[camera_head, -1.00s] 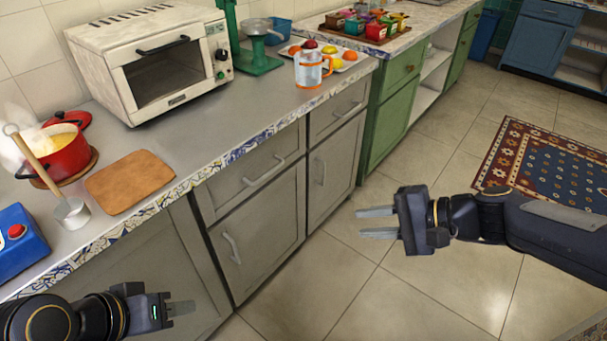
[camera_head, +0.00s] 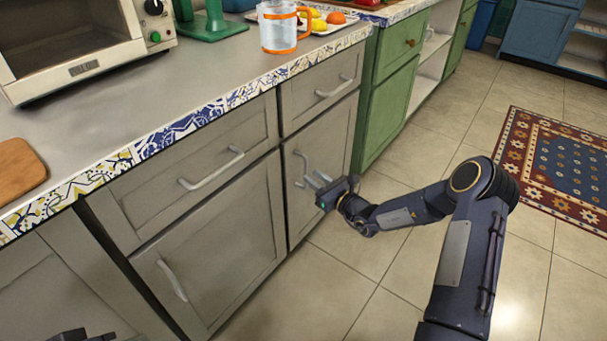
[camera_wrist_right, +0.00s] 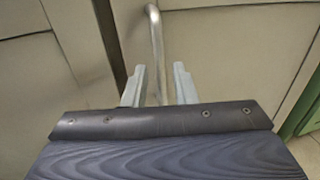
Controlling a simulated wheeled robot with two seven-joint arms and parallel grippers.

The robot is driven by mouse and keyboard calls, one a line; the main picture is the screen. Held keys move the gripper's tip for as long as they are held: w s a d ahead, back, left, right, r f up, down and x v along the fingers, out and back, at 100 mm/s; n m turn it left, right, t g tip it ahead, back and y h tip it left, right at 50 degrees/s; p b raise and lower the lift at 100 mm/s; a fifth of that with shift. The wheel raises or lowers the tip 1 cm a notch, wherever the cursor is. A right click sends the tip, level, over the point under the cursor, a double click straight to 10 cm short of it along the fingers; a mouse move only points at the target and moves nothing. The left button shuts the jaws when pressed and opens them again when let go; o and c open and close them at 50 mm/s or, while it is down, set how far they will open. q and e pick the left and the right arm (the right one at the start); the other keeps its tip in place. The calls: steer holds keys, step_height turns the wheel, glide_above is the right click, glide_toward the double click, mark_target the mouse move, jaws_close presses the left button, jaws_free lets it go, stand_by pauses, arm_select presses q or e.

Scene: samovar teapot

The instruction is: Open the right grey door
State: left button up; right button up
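The right grey door (camera_head: 328,142) is closed, below a drawer in the grey cabinet. Its upright metal handle (camera_head: 300,166) is near its left edge. My right gripper (camera_head: 313,180) is at this handle, pointing at the door. In the right wrist view the handle (camera_wrist_right: 155,38) runs down between the two spread fingers (camera_wrist_right: 159,72). Its lower end is hidden behind the gripper's body. I see no finger clearly pressed on it. Of my left gripper (camera_head: 82,335), only a dark part shows at the bottom edge, with its fingers out of sight.
The left grey door (camera_head: 215,245) and two drawers with bar handles are beside it. The counter above has a patterned edge (camera_head: 185,125) and holds an orange-rimmed glass mug (camera_head: 280,28). A green cabinet (camera_head: 385,115) adjoins on the right. Tiled floor in front is clear.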

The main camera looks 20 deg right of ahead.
mark_target(306, 186)
steer(key=shift+b+x, duration=0.5)
steer(key=shift+x, duration=1.6)
jaws_close()
